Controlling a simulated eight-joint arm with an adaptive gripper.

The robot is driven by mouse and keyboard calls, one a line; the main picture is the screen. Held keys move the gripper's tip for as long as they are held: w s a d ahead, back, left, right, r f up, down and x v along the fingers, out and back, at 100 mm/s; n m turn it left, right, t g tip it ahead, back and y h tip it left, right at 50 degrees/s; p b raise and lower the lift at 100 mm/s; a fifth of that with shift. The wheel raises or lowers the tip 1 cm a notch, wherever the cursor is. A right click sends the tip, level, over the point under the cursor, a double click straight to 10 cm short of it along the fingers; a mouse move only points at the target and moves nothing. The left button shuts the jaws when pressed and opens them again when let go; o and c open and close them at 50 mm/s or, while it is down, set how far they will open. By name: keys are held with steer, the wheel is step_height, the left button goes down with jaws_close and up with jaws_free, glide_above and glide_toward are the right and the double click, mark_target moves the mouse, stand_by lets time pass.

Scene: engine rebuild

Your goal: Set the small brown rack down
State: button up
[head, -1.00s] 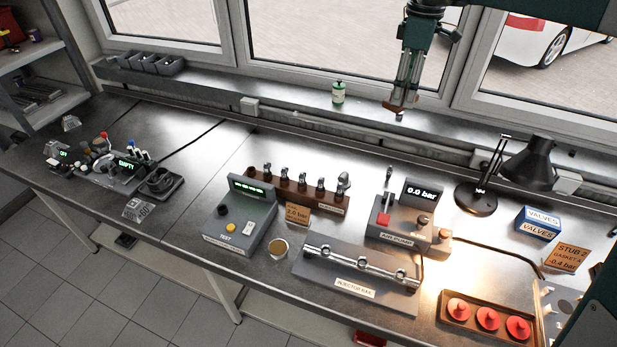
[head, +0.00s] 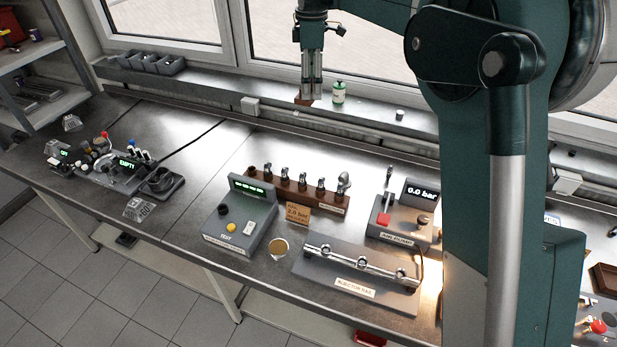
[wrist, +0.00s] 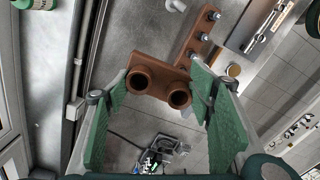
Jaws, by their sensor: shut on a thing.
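The small brown rack (wrist: 158,82) has two round sockets and sits between my fingertips in the wrist view. In the head view only a small brown bit of the rack (head: 304,101) shows under the fingers. My gripper (head: 311,94) is shut on the rack and points down. In the head view it appears in front of the window sill, just left of a green-and-white can. The wrist view shows green finger pads of my gripper (wrist: 165,108) on both sides of the rack. The rack appears held clear of the bench.
A longer brown rack (head: 268,190) with several metal injectors stands on the bench, behind the test box (head: 238,222) and injector rail (head: 355,265). The green-and-white can (head: 338,92) stands on the sill. Bare bench (head: 190,165) lies left of the long rack. My arm hides the right side.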

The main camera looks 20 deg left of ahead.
step_height(320, 180, down, 26)
stand_by(0.5)
steer(key=shift+f, duration=3.15)
steer(key=shift+f, duration=1.85)
steer(key=shift+f, duration=0.2)
steer(key=o, duration=1.2)
steer(key=shift+c, duration=0.2)
steer(key=shift+r, duration=0.2)
